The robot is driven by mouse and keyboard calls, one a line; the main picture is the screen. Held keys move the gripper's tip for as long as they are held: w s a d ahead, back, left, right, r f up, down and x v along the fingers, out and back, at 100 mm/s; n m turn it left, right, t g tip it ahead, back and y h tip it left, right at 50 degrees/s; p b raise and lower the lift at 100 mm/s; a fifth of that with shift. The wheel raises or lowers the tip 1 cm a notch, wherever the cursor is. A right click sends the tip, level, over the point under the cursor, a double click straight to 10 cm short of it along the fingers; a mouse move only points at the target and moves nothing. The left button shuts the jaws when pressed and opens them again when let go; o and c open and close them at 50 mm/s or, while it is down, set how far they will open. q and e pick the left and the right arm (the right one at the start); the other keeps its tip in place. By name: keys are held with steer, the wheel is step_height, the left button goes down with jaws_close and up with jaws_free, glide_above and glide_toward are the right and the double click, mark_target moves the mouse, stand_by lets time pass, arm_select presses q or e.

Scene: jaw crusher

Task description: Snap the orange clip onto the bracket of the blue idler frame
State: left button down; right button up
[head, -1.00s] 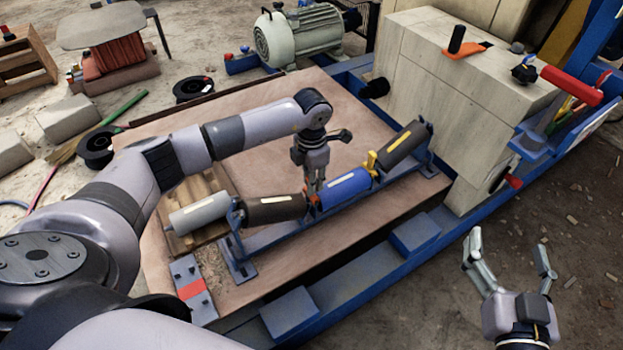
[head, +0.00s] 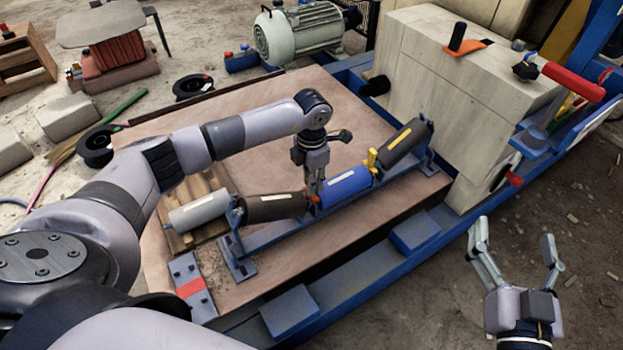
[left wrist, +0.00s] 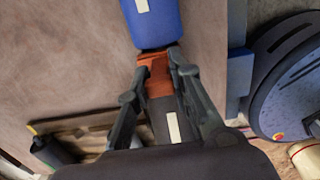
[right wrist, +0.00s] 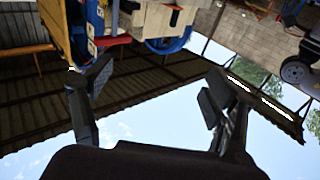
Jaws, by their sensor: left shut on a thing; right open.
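The blue idler frame (head: 290,232) lies on the brown board and bears a black roller (head: 275,207), a blue roller (head: 345,187) and another dark roller (head: 405,142). My left gripper (head: 315,195) points down at the gap between the black and blue rollers. In the left wrist view its fingers (left wrist: 158,78) are shut on the orange clip (left wrist: 157,75), which sits at the end of the blue roller (left wrist: 155,22). The bracket under the clip is hidden, so I cannot tell whether the clip is seated. My right gripper (head: 515,250) is open and empty, off to the right.
A yellow clip (head: 372,160) stands at the blue roller's far end. A grey roller (head: 198,212) lies on a wooden pallet at the left. The crusher block (head: 450,100) stands behind right. The brown board (head: 230,130) is bare behind my left arm.

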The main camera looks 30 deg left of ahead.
arm_select(q)
steer(key=shift+f, duration=0.2)
arm_select(e)
steer(key=shift+r+t, duration=0.3)
steer(key=shift+r, duration=0.15)
arm_select(q)
steer(key=shift+f, duration=0.2)
arm_select(e)
steer(key=shift+a+r+t, duration=0.1)
steer(key=shift+r+t, duration=0.2)
steer(key=shift+r, duration=0.2)
arm_select(q)
steer(key=shift+f+b, duration=0.25)
steer(key=shift+b, duration=0.15)
steer(key=c, duration=1.4)
jaws_free()
steer(key=shift+o, duration=0.2)
arm_select(e)
steer(key=shift+s+a+r+t, duration=0.15)
steer(key=shift+r+t, duration=0.35)
steer(key=shift+r, duration=0.35)
steer(key=shift+f, duration=0.1)
arm_select(q)
step_height(320, 180, up, 12)
